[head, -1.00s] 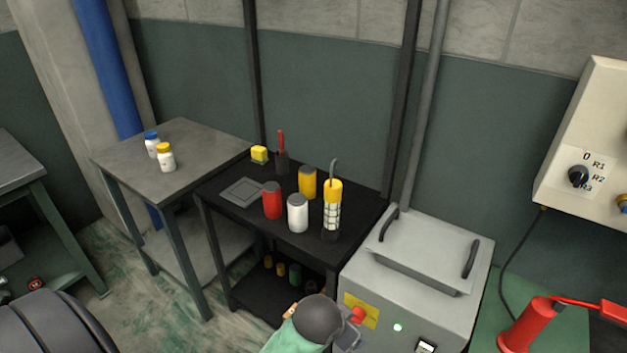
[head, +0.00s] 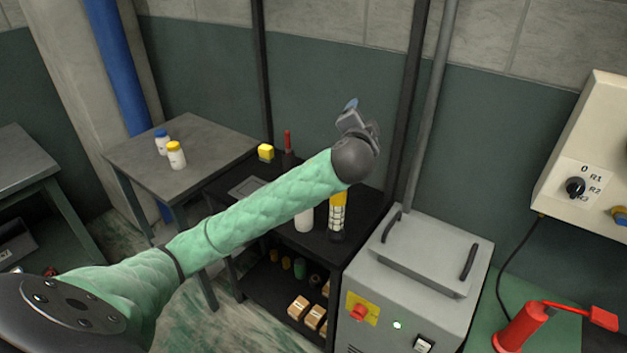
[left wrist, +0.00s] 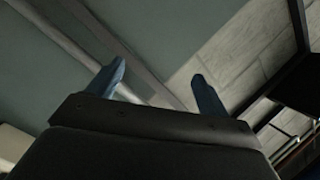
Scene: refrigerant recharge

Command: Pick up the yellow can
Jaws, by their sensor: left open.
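Part of the white can (head: 304,220) shows below the arm on the black shelf table (head: 362,208). A yellow-topped caged cylinder (head: 337,218) stands to its right, its top partly covered. My left gripper (head: 352,108) is raised above the table's back right, pointing up. In the left wrist view, its two blue fingertips (left wrist: 158,82) stand apart with nothing between them. My right gripper is not in view.
A grey table (head: 205,150) with two small bottles stands to the left. A grey machine with handles (head: 425,258) stands close on the right. Dark posts rise behind.

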